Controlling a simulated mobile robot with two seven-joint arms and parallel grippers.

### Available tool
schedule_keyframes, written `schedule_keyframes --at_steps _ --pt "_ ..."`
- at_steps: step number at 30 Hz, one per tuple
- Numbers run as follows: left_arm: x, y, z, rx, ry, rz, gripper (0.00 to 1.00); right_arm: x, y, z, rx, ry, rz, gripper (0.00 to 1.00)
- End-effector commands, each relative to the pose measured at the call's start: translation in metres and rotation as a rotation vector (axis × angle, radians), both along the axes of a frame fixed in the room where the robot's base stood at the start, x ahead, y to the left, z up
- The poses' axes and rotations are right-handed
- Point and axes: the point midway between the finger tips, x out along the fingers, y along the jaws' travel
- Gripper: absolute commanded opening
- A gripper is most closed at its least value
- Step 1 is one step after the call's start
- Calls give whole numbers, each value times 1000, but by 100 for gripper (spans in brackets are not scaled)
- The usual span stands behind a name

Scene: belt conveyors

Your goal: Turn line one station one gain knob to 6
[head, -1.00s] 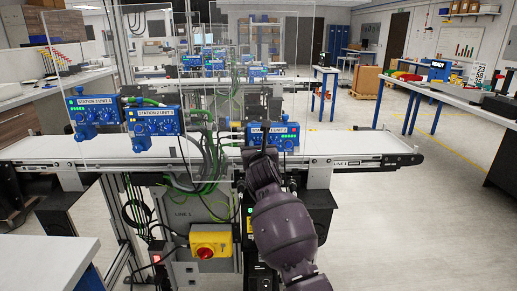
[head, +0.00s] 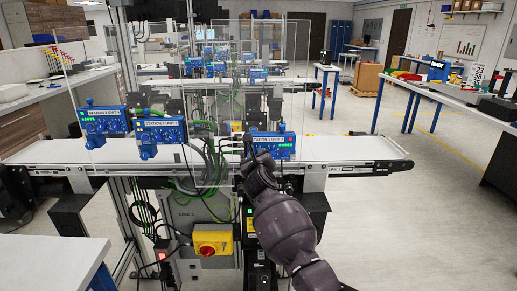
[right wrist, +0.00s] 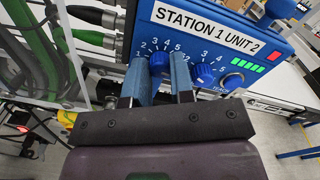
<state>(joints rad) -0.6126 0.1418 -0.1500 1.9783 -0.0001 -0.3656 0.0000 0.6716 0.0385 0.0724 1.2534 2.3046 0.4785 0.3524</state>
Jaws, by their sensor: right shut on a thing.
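The blue Station 1 Unit 2 box (head: 282,146) is mounted at the near conveyor; it fills the upper right of the right wrist view (right wrist: 262,41). In that wrist view, several dark blue knobs sit in a row below its label, with printed numbers around them. My right gripper (right wrist: 161,70) is shut on the leftmost visible knob (right wrist: 159,61), one blue finger on each side. A middle knob (right wrist: 205,74) and a right knob (right wrist: 232,80) are free. The held knob's pointer and any gain lettering cannot be made out. My left gripper is not in view.
Green and grey cables (head: 205,155) hang left of the box. A clear panel stands by the white belt (head: 345,147). Below is a yellow switch box with a red knob (head: 212,241). Other blue boxes (head: 160,137) sit farther left. Floor to the right is open.

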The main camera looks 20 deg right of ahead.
Motion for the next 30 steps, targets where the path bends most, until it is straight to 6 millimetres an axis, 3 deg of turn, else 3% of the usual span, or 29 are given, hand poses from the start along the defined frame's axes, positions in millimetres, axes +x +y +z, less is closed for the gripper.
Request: schedule_keyframes --at_steps 1,3,12,30 --pt "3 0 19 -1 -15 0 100 -1 0 8 -45 14 0 0" --pt "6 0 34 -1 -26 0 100 -1 0 7 -109 34 1 0" --pt "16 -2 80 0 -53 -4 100 -1 1 2 -361 110 1 0" --pt "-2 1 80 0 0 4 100 0 1 -2 -600 176 0 0"
